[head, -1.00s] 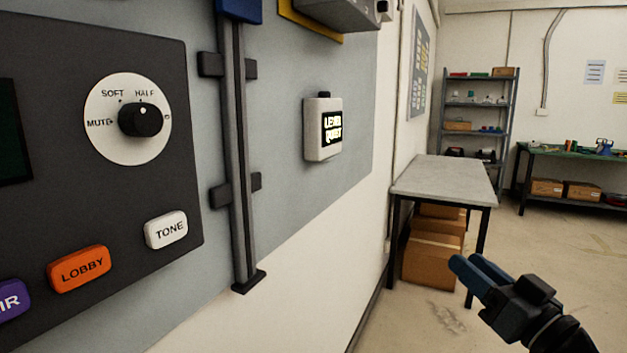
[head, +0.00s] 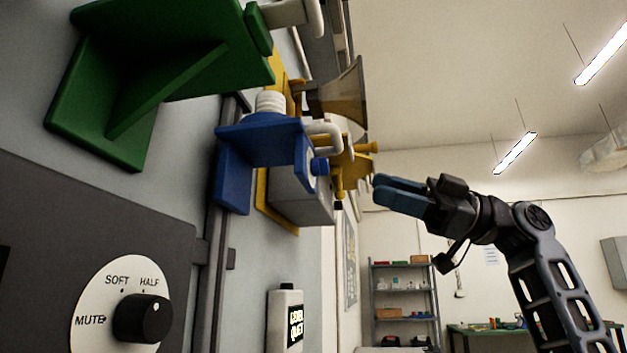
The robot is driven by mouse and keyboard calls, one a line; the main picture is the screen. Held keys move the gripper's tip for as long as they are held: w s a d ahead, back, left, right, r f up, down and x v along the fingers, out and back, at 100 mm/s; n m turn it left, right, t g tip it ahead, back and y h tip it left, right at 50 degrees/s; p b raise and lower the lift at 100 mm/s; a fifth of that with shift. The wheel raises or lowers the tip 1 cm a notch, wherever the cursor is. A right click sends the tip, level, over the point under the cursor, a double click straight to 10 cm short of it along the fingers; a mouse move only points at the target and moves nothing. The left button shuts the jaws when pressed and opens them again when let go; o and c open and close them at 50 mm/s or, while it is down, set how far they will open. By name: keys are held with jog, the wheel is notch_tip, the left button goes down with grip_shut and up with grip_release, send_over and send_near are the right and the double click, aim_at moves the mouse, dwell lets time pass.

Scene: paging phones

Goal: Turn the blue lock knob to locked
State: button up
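A blue lock knob (head: 320,166) sticks out from the front of a blue bracket (head: 262,140) on the wall, in the middle of the head view. A pale round face shows partly behind it, edge-on, so its markings and the knob's setting cannot be read. My gripper (head: 376,188), with blue fingers, is to the right of the knob and slightly lower in the picture. It points left toward the wall fittings and appears apart from the knob. The fingers show nearly side-on and lie close together; nothing is visible between them.
A green bracket (head: 150,70) juts out at upper left. A yellow fitting (head: 350,168) and a horn (head: 340,97) stick out just behind the knob. A dark panel with a black dial (head: 143,319) is at lower left. The room to the right is open.

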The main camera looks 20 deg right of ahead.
aim_at(328, 166)
jog(key=s+p+x, duration=0.1)
jog(key=x, duration=0.7)
jog(key=shift+a+r+n, duration=0.25)
jog(key=shift+r+n, duration=0.15)
jog(key=shift+w, duration=0.15)
grip_shut()
